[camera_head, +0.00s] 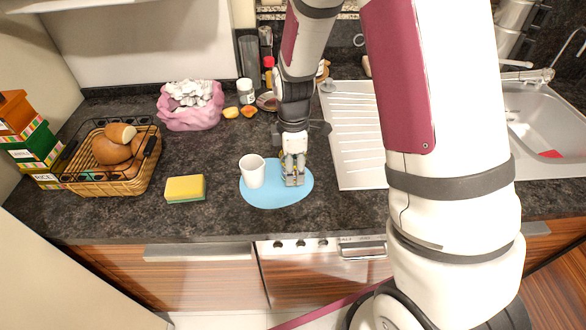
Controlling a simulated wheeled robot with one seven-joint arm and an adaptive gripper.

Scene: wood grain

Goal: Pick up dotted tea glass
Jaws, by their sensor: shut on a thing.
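My gripper (293,172) points down over the right part of a round blue mat (268,198). It is shut on a small greyish, glass-like thing (293,181), which I take to be the dotted tea glass. The fingers cover much of it, and no dots can be made out at this size. It is at or just above the mat; I cannot tell whether it touches. A plain white cup (252,173) stands upright on the mat, just left of my gripper.
A yellow and green sponge (185,188) lies left of the mat. A ribbed drainboard (357,140) and sink (550,130) are at right. The counter front is clear.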

